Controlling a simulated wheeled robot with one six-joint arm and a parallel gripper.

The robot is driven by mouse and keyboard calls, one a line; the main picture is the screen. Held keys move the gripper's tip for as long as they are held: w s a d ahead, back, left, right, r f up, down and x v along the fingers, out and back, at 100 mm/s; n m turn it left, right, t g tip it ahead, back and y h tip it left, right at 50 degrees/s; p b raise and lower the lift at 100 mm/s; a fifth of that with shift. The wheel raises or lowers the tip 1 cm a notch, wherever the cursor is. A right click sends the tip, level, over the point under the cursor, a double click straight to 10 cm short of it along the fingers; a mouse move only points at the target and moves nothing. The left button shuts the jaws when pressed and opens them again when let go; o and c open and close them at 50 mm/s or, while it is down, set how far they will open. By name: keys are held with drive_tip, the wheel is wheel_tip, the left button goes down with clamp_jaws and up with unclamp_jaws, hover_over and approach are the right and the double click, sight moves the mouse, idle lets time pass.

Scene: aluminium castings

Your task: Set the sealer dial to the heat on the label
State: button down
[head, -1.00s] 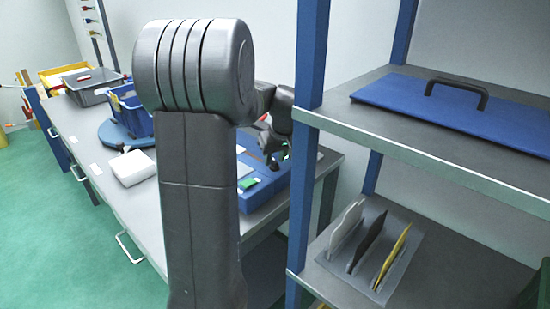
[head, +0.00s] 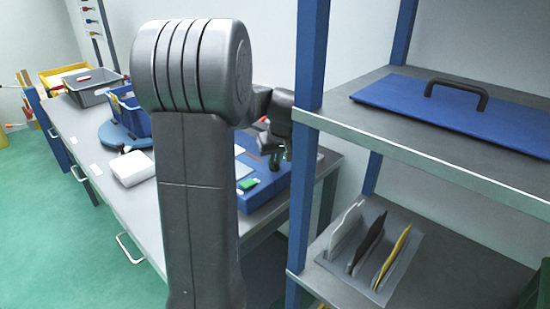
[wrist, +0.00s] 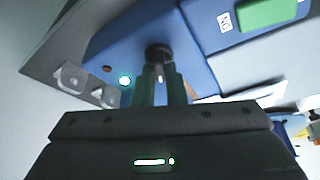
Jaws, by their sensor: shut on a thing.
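The blue sealer (head: 262,196) stands at the near right end of the workbench. Its dial (wrist: 158,51) is a small dark round knob on the blue panel in the wrist view. My gripper (wrist: 160,72) is shut on the dial, with a finger on each side; a small white mark shows between the fingers. In the head view my gripper (head: 276,160) is over the sealer's right part and hides the dial. A green switch (wrist: 268,12) with an ON label sits on the sealer, and a green lamp (wrist: 125,80) is lit. I cannot read any heat setting.
On the workbench (head: 135,205) are a white box (head: 133,168), a blue bin (head: 135,118) and a grey bin (head: 93,86). Two clear grey fittings (wrist: 72,76) lie beside the sealer.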

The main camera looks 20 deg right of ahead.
drive_tip(key=m+h, duration=0.1)
drive_tip(key=m, duration=0.3)
drive_tip(key=shift+a+h, duration=0.1)
drive_tip(key=shift+h, duration=0.2)
drive_tip(key=m, duration=0.2)
drive_tip(key=m+g+h, duration=0.1)
drive_tip(key=m, duration=0.1)
drive_tip(key=shift+w+m+g+b, duration=0.1)
drive_tip(key=shift+m+g+b, duration=0.2)
drive_tip(key=shift+b, duration=0.1)
drive_tip(key=m+g+h+b, duration=0.1)
drive_tip(key=m, duration=0.2)
drive_tip(key=shift+f+m, duration=0.1)
drive_tip(key=shift+m, duration=0.2)
drive_tip(key=shift+w+m+g+h+b, duration=0.1)
drive_tip(key=shift+m+g+h+b, duration=0.45)
drive_tip(key=shift+m, duration=1.75)
drive_tip(key=shift+g+y, duration=0.25)
drive_tip(key=shift+g, duration=0.2)
drive_tip(key=c, duration=1.5)
unclamp_jaws()
drive_tip(key=shift+r, duration=0.25)
drive_tip(key=p+v, duration=0.1)
drive_tip(key=v, duration=1.2)
drive_tip(key=shift+a+r, duration=0.1)
drive_tip(key=shift+r, duration=0.15)
